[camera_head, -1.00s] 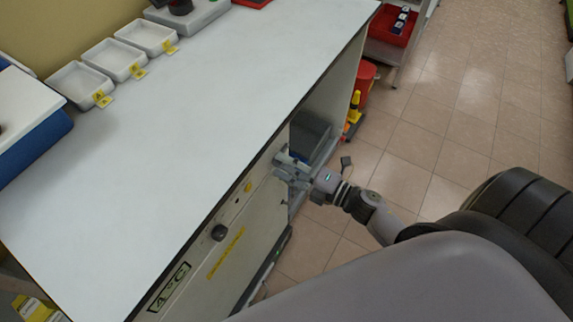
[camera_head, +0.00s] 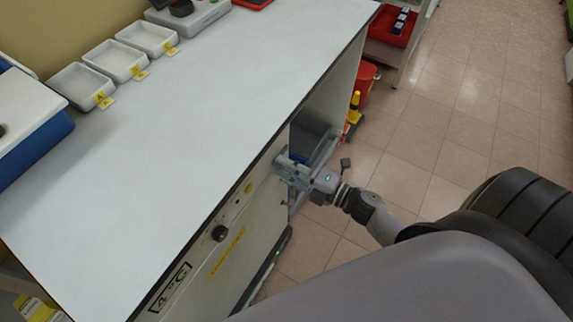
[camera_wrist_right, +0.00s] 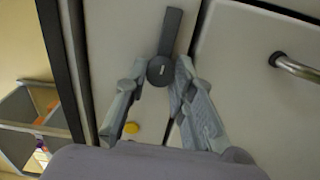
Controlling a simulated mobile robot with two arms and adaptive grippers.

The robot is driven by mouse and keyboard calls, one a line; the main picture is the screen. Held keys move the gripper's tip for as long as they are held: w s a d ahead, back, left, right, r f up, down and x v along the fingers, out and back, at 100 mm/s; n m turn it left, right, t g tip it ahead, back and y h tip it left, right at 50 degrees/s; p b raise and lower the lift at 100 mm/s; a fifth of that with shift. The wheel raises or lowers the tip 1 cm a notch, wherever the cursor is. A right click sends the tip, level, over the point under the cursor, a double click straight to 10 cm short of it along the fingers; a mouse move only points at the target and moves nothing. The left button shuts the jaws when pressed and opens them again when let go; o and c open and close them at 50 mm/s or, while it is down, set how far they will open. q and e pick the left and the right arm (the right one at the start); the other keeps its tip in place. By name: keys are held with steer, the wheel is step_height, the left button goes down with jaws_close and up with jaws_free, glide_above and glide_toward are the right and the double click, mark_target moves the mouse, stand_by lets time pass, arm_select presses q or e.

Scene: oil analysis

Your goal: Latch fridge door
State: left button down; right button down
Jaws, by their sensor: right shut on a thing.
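The fridge front (camera_head: 195,275) is a pale panel under the white counter, with a "4°C" label. In the right wrist view, the fridge door (camera_wrist_right: 270,105) is the pale panel with a metal handle (camera_wrist_right: 297,68); a narrow seam runs along its left side. A dark grey latch lever (camera_wrist_right: 173,30) with a round hub (camera_wrist_right: 160,70) points up, left of this seam. My right gripper (camera_head: 284,165) is at the fridge front; its fingertips, also in the wrist view (camera_wrist_right: 163,80), close on the latch by the hub. My left gripper is not in view.
The counter (camera_head: 190,130) overhangs close beside my right gripper. A grey bin (camera_head: 309,135) is beyond the gripper. The tiled floor (camera_head: 440,130) at the right is clear.

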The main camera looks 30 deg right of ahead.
steer(key=shift+f+m+p, duration=0.1)
steer(key=shift+m+p, duration=3.6)
steer(key=shift+m, duration=4.8)
steer(key=c, duration=1.3)
jaws_free()
steer(key=shift+c, duration=0.2)
steer(key=shift+s, duration=0.1)
steer(key=v, duration=1.2)
